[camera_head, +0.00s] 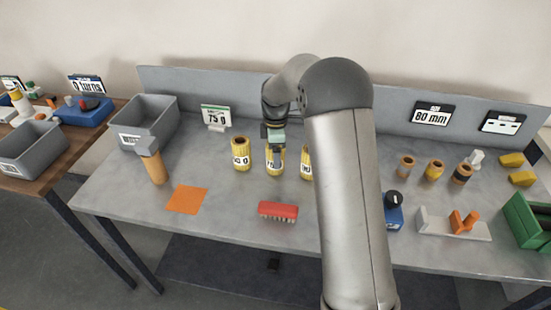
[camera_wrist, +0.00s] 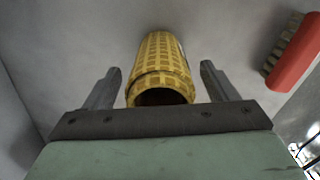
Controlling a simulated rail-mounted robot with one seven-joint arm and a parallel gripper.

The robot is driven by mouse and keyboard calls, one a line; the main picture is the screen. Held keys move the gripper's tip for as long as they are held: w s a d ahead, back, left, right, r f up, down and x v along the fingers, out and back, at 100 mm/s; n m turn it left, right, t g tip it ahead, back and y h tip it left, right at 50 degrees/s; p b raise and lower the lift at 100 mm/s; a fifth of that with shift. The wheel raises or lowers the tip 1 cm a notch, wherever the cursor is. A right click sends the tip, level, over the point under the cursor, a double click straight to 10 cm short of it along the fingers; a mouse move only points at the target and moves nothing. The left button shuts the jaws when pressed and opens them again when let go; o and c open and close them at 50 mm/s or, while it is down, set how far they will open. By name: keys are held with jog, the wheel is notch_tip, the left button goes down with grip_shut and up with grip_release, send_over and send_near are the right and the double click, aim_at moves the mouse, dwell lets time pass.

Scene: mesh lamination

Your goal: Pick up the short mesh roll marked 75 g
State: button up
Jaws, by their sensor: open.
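Three short yellow mesh rolls stand upright on the grey bench: a left roll (camera_head: 240,154), a middle roll (camera_head: 275,162) and a right roll (camera_head: 306,163) partly hidden by my arm. Their labels are too small or covered to read surely. My gripper (camera_head: 274,142) is over the middle roll, pointing down. In the wrist view the yellow roll (camera_wrist: 161,62) lies between the two open fingers of my gripper (camera_wrist: 158,78), with a visible gap on each side. A sign reading 75 g (camera_head: 215,117) stands behind the left roll.
A red brush (camera_head: 278,211) lies in front of the rolls and shows in the wrist view (camera_wrist: 297,55). An orange square (camera_head: 187,200), an orange-handled tool (camera_head: 152,162) and a grey bin (camera_head: 148,119) are left. Small rolls (camera_head: 435,170) stand right.

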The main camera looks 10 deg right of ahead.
jog(key=c, duration=1.3)
jog(key=shift+r, duration=0.2)
